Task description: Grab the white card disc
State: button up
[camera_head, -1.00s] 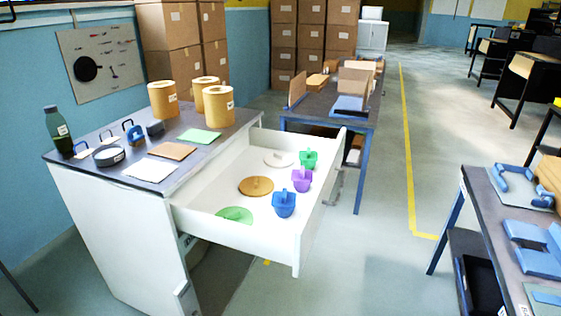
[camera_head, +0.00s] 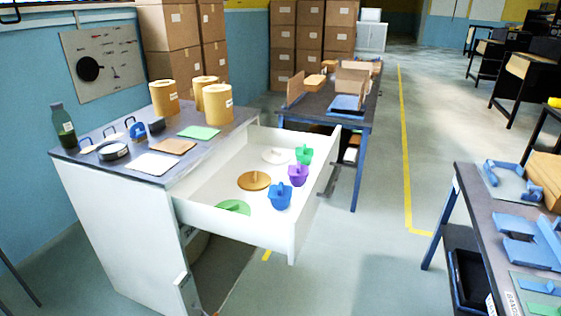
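The white card disc (camera_head: 276,156) lies flat in the open white drawer (camera_head: 222,178), towards its back. A small upright tab seems to stand on it. My gripper is not in view.
The cabinet top (camera_head: 120,163) holds kraft rolls (camera_head: 218,104), flat cards (camera_head: 200,132), a dark bottle (camera_head: 64,127) and tape (camera_head: 113,151). A blue-framed table (camera_head: 366,130) stands behind the drawer. Another table (camera_head: 480,200) is at right. Floor between is clear.

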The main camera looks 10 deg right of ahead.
aim_at(275, 155)
jog(key=k, duration=1.15)
jog(key=i, duration=1.5)
jog(key=u, duration=1.1)
jog(key=i, duration=0.9)
jog(key=u, duration=0.6)
